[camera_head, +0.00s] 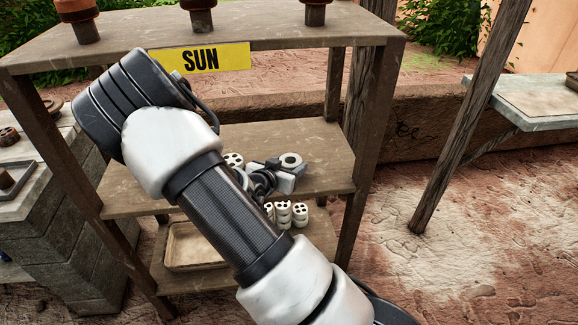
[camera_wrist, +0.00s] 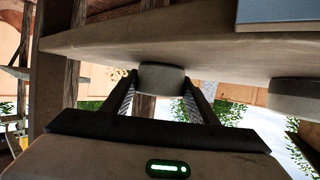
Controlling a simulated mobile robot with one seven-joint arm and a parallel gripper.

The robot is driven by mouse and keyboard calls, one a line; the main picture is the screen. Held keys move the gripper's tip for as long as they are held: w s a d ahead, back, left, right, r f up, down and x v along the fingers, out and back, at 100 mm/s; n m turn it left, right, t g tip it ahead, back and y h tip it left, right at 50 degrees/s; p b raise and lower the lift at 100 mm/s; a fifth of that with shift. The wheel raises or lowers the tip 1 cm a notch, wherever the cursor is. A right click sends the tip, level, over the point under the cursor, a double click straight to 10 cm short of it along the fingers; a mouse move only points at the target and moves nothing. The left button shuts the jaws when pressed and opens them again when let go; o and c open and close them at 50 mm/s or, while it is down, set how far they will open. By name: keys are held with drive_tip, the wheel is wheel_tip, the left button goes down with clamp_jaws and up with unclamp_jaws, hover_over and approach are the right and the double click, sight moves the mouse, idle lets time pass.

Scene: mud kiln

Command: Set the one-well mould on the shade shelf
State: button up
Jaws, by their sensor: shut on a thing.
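In the wrist view my gripper (camera_wrist: 161,90) is shut on a small grey rounded piece (camera_wrist: 162,77), which I take for the one-well mould. The rack has a top board (camera_head: 300,38) with a yellow SUN sign (camera_head: 200,58), a middle board (camera_head: 125,195) and a lower one. No shade label shows.
Terracotta pots (camera_head: 76,20) stand on the top board. Pale pieces with holes (camera_head: 285,213) are low on the rack, beside a shallow tray (camera_head: 190,250). Rack posts (camera_head: 362,140) limit the sides. A second grey piece (camera_wrist: 290,95) is to the right of the held one.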

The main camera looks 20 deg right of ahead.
drive_tip(key=shift+f, duration=0.2)
drive_tip(key=o, duration=1)
drive_tip(key=shift+c, duration=0.2)
drive_tip(key=shift+r, duration=0.15)
